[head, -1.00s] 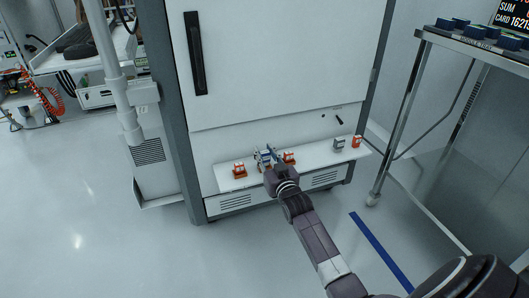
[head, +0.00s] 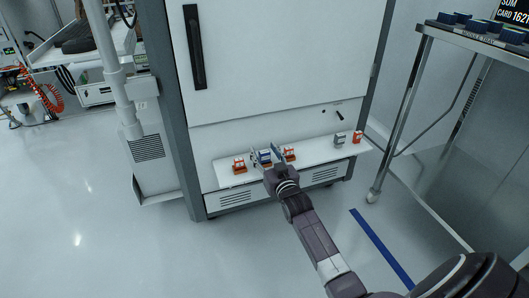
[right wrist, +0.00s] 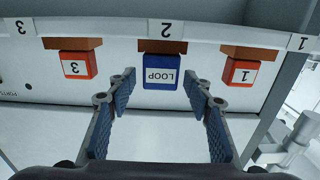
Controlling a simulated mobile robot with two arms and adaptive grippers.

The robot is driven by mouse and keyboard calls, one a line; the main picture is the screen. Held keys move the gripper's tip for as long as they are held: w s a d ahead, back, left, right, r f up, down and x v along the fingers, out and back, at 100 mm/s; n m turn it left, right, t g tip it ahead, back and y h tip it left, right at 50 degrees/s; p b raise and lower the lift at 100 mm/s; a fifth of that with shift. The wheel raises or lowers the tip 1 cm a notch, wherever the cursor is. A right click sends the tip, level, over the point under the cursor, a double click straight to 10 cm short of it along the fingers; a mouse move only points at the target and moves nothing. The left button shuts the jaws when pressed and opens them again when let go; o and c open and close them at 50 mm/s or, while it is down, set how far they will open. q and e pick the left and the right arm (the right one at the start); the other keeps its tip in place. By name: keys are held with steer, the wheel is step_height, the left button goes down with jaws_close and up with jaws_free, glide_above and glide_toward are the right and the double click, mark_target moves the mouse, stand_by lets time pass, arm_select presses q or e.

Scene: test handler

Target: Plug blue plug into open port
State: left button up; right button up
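The blue plug (head: 265,157), with a white front marked LOOP in the right wrist view (right wrist: 163,72), sits at the position labelled 2 on the white ledge (head: 315,153), between two red plugs. Whether it is fully seated cannot be told; the port behind it is hidden. My right gripper (head: 266,155) is open in front of the blue plug. In the right wrist view its fingers (right wrist: 160,84) stand to either side, with visible gaps and no contact on the plug. My left gripper is not in view.
Red plugs marked 3 (right wrist: 75,66) and 1 (right wrist: 240,72) flank the blue plug closely. A metal cart (head: 405,100) stands at right; floor is clear in front.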

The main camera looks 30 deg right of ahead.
steer(key=v, duration=1.2)
steer(key=shift+r, duration=0.1)
stand_by(0.9)
